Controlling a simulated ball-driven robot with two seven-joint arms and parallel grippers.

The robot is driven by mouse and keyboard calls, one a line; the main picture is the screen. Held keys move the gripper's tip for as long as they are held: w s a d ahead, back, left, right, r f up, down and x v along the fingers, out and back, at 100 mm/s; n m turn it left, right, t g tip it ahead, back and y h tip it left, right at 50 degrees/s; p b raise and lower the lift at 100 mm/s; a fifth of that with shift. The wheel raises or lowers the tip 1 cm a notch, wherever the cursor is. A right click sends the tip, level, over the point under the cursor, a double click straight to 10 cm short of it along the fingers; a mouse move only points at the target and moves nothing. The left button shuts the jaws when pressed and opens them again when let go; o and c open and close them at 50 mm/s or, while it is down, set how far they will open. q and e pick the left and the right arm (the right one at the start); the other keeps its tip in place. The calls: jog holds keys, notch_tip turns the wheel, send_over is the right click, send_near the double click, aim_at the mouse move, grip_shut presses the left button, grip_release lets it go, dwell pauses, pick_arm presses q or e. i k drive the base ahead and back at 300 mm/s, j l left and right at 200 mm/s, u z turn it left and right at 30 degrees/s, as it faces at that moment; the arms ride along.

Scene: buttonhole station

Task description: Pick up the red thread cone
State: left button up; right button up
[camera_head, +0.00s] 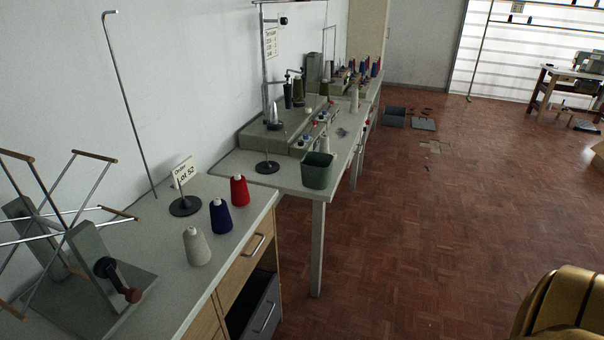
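The red thread cone (239,191) stands upright on the near grey-topped table (246,218), close to its far right corner. A dark blue cone (220,216) stands just in front of it, and a pale grey cone (196,246) stands nearer still. The three cones form a row along the table's right side. Neither of my grippers shows in this view.
A wooden-armed winder (75,240) fills the table's left. Beyond it are a second table with a green bin (317,170) and machines. Parquet floor (400,240) on the right is mostly open.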

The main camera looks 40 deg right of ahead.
aim_at(240, 194)
jog(key=z, duration=0.75)
jog(key=k+j, duration=0.2)
jog(key=k, duration=0.25)
jog(key=k+j+u, duration=0.1)
jog(key=u, duration=1.7)
jog(key=j+u, duration=0.1)
jog(key=u, duration=1.5)
jog(key=z, duration=3.5)
jog(key=i+l+u, duration=0.3)
jog(key=i+l, duration=0.45)
jog(key=l, duration=0.15)
